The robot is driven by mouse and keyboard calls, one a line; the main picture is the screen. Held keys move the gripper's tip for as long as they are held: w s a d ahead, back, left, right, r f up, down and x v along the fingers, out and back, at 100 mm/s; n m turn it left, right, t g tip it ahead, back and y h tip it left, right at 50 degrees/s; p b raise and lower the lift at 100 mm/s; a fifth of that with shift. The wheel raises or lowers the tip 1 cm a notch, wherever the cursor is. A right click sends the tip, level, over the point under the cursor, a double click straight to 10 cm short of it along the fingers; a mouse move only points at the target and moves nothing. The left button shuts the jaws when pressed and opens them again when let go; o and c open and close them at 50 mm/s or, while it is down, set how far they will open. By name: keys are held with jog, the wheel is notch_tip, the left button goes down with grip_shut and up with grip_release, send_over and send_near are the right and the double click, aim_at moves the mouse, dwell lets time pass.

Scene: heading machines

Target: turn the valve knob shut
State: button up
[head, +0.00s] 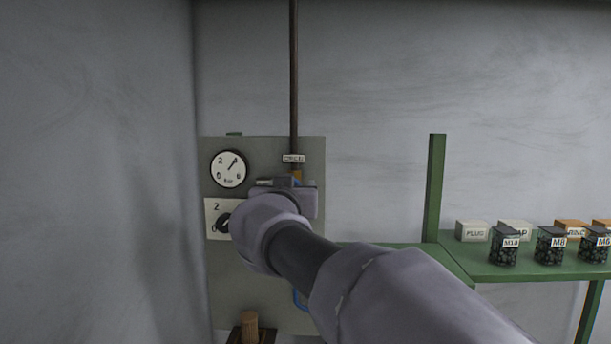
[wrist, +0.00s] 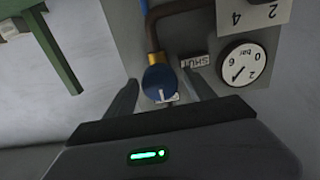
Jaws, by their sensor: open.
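The valve knob (wrist: 159,79) is round and blue with a white pointer line, on a brass fitting of a brown pipe. In the upside-down wrist view the line points down, towards a small label mostly hidden behind the knob. A SHUT label (wrist: 195,61) sits on the panel to the right. My gripper (wrist: 160,77) is open, with one finger on each side of the knob; I cannot tell whether either touches it. In the head view my gripper (head: 280,184) and wrist cover the knob; a label (head: 293,158) shows just above.
A round pressure gauge (head: 229,168) and a dial plate (head: 214,205) are left of the valve on the grey-green panel (head: 265,150). A brown pipe (head: 293,80) rises above. A green shelf (head: 535,268) with jars and boxes stands at right; a wall is close on the left.

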jog(key=shift+w+f, duration=0.1)
jog(key=shift+w, duration=0.3)
jog(key=shift+s, duration=0.5)
jog(key=shift+c, duration=0.6)
jog(key=c, duration=1.2)
